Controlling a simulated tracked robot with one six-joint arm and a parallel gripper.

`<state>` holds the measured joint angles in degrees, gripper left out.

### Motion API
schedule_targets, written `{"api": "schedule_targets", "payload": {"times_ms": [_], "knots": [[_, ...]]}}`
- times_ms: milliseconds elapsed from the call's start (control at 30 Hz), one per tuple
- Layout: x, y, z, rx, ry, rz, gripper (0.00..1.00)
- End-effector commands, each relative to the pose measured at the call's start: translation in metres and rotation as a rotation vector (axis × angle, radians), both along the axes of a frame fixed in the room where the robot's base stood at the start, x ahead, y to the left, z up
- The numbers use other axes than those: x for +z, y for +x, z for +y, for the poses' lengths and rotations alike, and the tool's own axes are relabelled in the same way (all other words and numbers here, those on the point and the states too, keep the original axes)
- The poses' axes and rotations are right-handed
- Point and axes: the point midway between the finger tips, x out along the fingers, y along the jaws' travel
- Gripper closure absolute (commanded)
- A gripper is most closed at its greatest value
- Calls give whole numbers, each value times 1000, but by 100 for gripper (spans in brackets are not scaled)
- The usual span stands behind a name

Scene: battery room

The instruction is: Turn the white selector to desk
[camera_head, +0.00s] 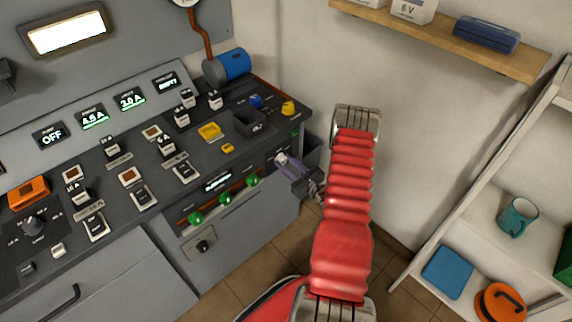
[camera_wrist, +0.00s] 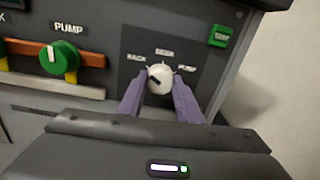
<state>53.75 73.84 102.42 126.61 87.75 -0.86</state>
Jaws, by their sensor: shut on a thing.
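The white selector (camera_wrist: 159,77) is a round knob on the dark front panel, with the labels RACK, DESK and PUMP around it from left to right. DESK is above its middle. The knob's dark pointer mark slants to the upper left, towards RACK. My gripper (camera_wrist: 160,86) has its purple fingers on both sides of the knob and is shut on it. In the head view my gripper (camera_head: 289,166) reaches the right end of the console front, and the selector shows as a small white spot, mostly hidden by the fingers.
A green TEST button (camera_wrist: 220,36) is to the upper right of the selector. A green PUMP knob (camera_wrist: 64,56) is to its left, beside an orange rail. Shelves (camera_head: 480,225) stand at the right.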

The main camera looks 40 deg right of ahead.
Motion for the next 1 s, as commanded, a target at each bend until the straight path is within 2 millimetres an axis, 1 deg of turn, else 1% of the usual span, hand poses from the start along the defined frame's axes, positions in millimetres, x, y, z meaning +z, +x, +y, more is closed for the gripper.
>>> {"api": "schedule_targets", "payload": {"times_ms": [33, 267, 467, 667, 1000], "knots": [[0, 0, 2, 8, 3, 0, 91], [0, 0, 1, 10, 27, 0, 91], [0, 0, 0, 10, 99, 2, 91], [0, 0, -1, 9, 229, 5, 91], [0, 0, -2, 7, 537, 14, 91]]}}
